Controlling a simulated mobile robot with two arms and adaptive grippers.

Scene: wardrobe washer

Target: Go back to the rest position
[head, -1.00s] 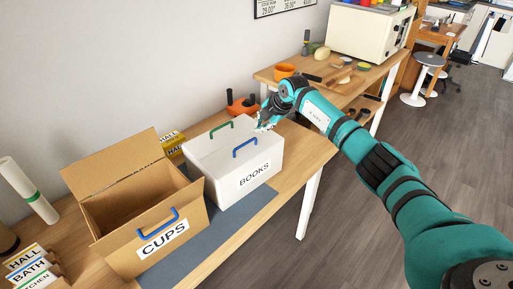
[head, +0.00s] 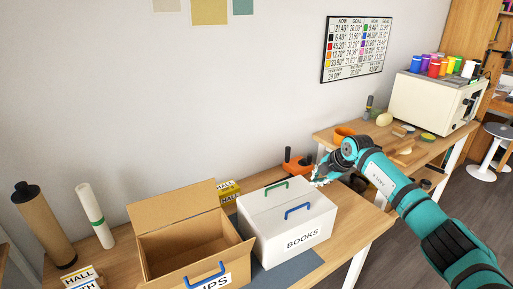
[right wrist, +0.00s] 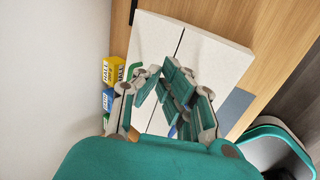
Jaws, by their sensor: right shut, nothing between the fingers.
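My right gripper (head: 318,178) is above the far right edge of the white box labelled BOOKS (head: 290,232). The box is closed and has a green handle and a blue handle. In the right wrist view my right gripper (right wrist: 162,88) is shut and empty, with its fingers together over the white lid (right wrist: 215,60). I cannot tell whether it touches the box. My left gripper is not in view.
An open cardboard box (head: 190,240) stands left of the white box on the wooden table (head: 350,230). Yellow label blocks (head: 228,190) and an orange tool (head: 297,165) sit behind. A second table with a beige machine (head: 425,100) is at the back right.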

